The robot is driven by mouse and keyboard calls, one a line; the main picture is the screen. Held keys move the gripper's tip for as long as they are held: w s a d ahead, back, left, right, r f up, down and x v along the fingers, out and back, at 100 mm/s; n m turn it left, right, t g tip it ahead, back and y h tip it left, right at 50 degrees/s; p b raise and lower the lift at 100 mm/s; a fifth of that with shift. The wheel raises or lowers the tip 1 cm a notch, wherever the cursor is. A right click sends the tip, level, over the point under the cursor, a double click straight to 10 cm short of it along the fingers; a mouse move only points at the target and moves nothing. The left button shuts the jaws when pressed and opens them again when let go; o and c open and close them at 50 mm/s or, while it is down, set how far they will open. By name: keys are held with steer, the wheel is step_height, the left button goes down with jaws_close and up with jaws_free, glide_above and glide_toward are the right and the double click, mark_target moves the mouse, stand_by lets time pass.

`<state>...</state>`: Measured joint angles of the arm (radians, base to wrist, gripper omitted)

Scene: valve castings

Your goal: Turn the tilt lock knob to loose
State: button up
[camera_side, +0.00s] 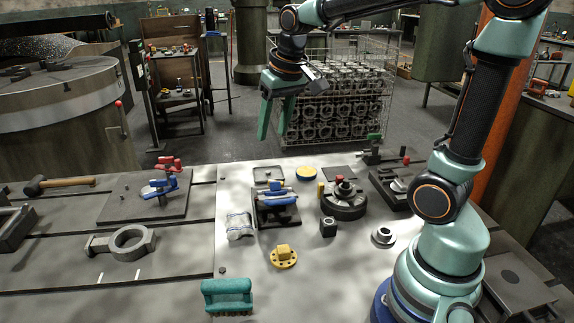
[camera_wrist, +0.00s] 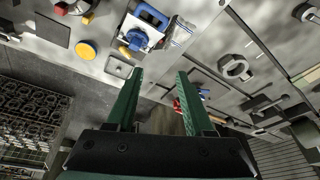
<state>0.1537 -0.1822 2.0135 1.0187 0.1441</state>
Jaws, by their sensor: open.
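My gripper (camera_side: 275,128) hangs in the air above and behind the back of the bench, its two green fingers apart and empty. The fingers also show in the wrist view (camera_wrist: 160,76). I cannot tell for certain which part is the tilt lock knob. The gripper touches neither. Any lock marking is too small to read.
A yellow flanged part (camera_side: 284,257), a teal brush-like block (camera_side: 227,295) and a small black block (camera_side: 328,227) stand on the bench. A red-and-blue clamp (camera_side: 163,184) and a ring casting (camera_side: 127,242) are left. A wire crate of castings (camera_side: 338,100) is behind.

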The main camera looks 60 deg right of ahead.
steer(key=shift+s+a+r+t, duration=0.1)
steer(key=shift+s+a+t, duration=0.05)
steer(key=shift+s+a, duration=0.5)
steer(key=shift+s+a+r+t, duration=0.15)
steer(key=shift+s+a, duration=0.3)
steer(key=shift+s, duration=0.35)
steer(key=o, duration=0.5)
steer(key=shift+o, duration=0.7)
steer(key=shift+w+d+f, duration=0.1)
steer(key=shift+w+d, duration=0.05)
steer(key=shift+w, duration=0.1)
steer(key=w+d+f+m+g, duration=0.4)
steer(key=w+d+f+m, duration=0.75)
steer(key=d, duration=0.35)
steer(key=shift+n+y, duration=0.25)
steer(key=shift+y, duration=0.05)
steer(key=f, duration=1.2)
steer(key=shift+w+a, duration=0.15)
steer(key=shift+w, duration=0.15)
